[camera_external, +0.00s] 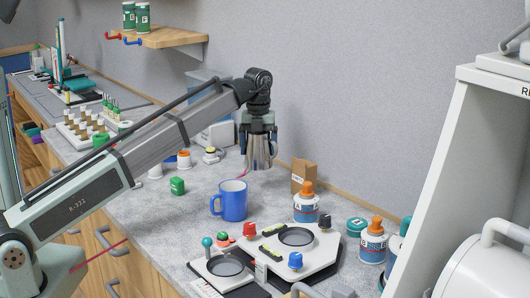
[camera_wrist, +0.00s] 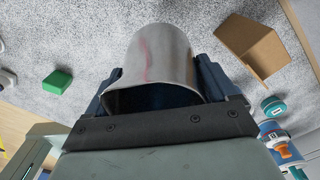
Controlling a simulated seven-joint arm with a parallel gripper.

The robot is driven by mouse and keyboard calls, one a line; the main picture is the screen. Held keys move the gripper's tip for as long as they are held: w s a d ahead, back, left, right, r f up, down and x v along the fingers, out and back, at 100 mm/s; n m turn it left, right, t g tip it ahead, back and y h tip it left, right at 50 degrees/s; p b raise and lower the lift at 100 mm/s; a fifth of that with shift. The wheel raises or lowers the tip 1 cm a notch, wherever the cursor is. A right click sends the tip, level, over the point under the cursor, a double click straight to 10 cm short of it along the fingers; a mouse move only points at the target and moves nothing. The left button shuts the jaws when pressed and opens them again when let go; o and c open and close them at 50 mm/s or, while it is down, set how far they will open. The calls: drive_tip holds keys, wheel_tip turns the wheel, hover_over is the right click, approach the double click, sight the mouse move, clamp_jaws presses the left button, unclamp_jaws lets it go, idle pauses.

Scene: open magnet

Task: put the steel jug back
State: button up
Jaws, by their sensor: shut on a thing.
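The steel jug (camera_external: 259,152) is a shiny metal vessel held in the air above the grey counter, behind the blue mug. My gripper (camera_external: 258,128) points down and is shut on the steel jug, with a finger on each side. In the wrist view the jug (camera_wrist: 158,60) fills the middle between the dark fingers of my gripper (camera_wrist: 155,88), its dark opening facing the camera. The jug's handle is not visible in either view.
Below stand a blue mug (camera_external: 230,201), an open cardboard box (camera_external: 304,176) and an orange-capped bottle (camera_external: 306,205). A white plate with round recesses (camera_external: 318,262) lies at the front. A green block (camera_external: 177,186) sits left. A white shelf unit (camera_external: 455,170) bounds the right.

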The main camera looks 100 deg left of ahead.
drive_tip(key=shift+r, duration=0.5)
drive_tip(key=shift+s+a, duration=0.2)
drive_tip(key=s+a+f+n, duration=0.1)
drive_tip(key=s+a+n, duration=0.3)
drive_tip(key=a, duration=0.1)
drive_tip(key=shift+s+a+f, duration=0.1)
drive_tip(key=shift+f, duration=1.7)
drive_tip(key=shift+s+a+f, duration=0.1)
drive_tip(key=shift+f, duration=1.65)
drive_tip(key=shift+f, duration=0.6)
drive_tip(key=o, duration=1.1)
drive_tip(key=shift+o, duration=0.2)
